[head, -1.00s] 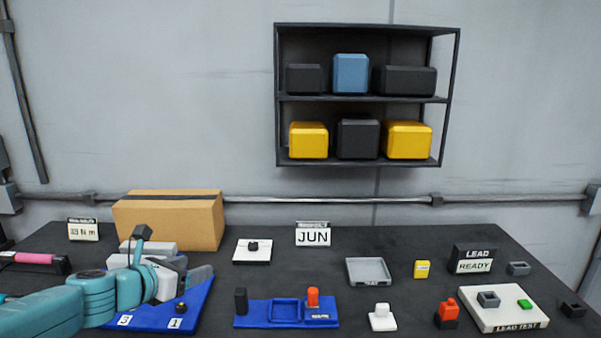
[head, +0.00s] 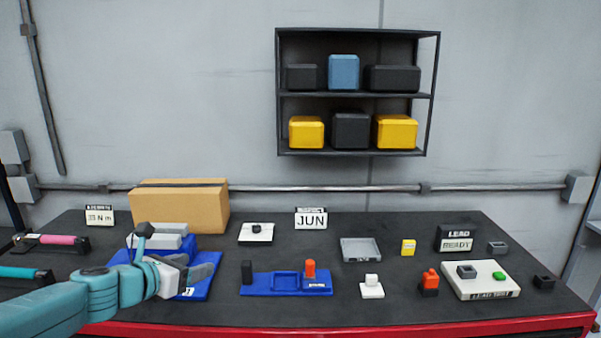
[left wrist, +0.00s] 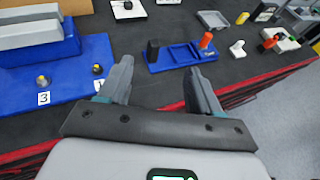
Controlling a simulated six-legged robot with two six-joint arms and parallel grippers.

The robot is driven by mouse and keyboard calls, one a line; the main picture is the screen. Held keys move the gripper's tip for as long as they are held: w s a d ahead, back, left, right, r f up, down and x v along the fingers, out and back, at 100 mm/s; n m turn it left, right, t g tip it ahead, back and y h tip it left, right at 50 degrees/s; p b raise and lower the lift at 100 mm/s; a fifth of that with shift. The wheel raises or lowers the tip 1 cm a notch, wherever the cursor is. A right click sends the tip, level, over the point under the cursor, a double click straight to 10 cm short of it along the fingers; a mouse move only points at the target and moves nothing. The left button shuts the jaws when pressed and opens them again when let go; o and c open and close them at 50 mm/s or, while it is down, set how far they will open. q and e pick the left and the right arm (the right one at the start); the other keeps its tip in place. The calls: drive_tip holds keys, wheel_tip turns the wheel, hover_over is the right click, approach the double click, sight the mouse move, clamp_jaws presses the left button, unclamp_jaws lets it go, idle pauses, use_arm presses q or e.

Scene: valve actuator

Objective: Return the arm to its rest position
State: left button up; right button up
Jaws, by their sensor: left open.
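My left arm comes in from the left in the head view, and its gripper (head: 190,270) is in front of the blue fixture (head: 203,243) with the grey blocks. In the left wrist view the two grey fingers of this gripper (left wrist: 158,88) are spread apart with nothing between them. They are over the front of the dark table. The blue fixture also shows at the left of the wrist view (left wrist: 62,108), with a label "3" and two small knobs. My right gripper is not in view.
A blue tray with a black post and an orange piece (head: 285,284) lies right of the gripper. A cardboard box (head: 180,208) stands behind. Small parts and a white LEAD TEST board (head: 482,284) are at the right. The table's red front edge (head: 400,328) is near.

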use_arm(q)
drive_tip(key=s+d+f+m+g+y+b, duration=0.1)
drive_tip(key=s+d+f+m+g+b, duration=0.3)
drive_tip(key=f, duration=0.9)
drive_tip(key=s+a+f+m+g+y, duration=0.1)
drive_tip(key=s+f+m, duration=0.5)
drive_tip(key=f, duration=0.7)
drive_tip(key=s+d+f+m+g+y+b, duration=0.15)
drive_tip(key=s+f+m+g, duration=0.35)
drive_tip(key=f, duration=0.8)
drive_tip(key=s+d+f+m+g+h+b, duration=0.1)
drive_tip(key=s+d+f+m+b, duration=0.1)
drive_tip(key=s+f+m, duration=0.4)
drive_tip(key=s+d+f+m+g+b, duration=0.1)
drive_tip(key=s+d+f+m, duration=0.3)
drive_tip(key=s, duration=1.1)
wheel_tip(320, 180, down, 4)
drive_tip(key=m+b, duration=0.1)
drive_tip(key=m, duration=0.3)
drive_tip(key=shift+d+r+h, duration=0.25)
drive_tip(key=shift+d+h, duration=0.1)
